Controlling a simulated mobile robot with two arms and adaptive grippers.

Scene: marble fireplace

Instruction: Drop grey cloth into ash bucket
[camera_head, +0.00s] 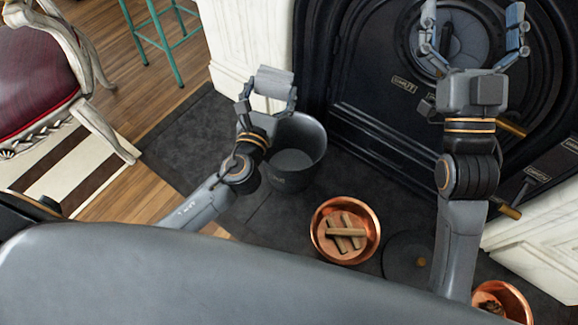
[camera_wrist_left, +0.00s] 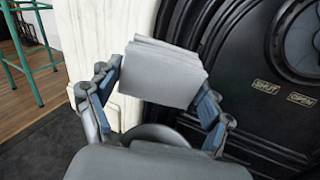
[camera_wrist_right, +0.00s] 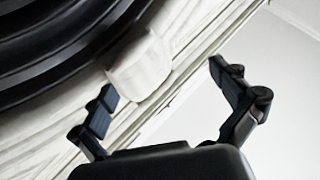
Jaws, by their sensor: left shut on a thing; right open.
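The grey cloth (camera_head: 273,82) is a folded, layered block. My left gripper (camera_head: 268,98) is shut on it and holds it raised above the hearth, beside the white fireplace surround. The left wrist view shows the cloth (camera_wrist_left: 162,75) between both fingers of the left gripper (camera_wrist_left: 160,92). The ash bucket (camera_head: 300,155) is a dark grey, open-topped pail on the hearth. The left gripper overlaps its left rim in the head view, and its visible inside looks empty. My right gripper (camera_head: 474,35) is open and empty in front of the black fireplace; it also shows in the right wrist view (camera_wrist_right: 165,85).
A copper bowl (camera_head: 322,240) with wooden sticks stands right of the bucket on the dark hearth (camera_head: 195,140). A round dark lid (camera_head: 408,262) lies nearby. Another copper bowl (camera_head: 522,300) is at lower right. A red chair (camera_head: 38,75) and green stool (camera_head: 160,38) stand left.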

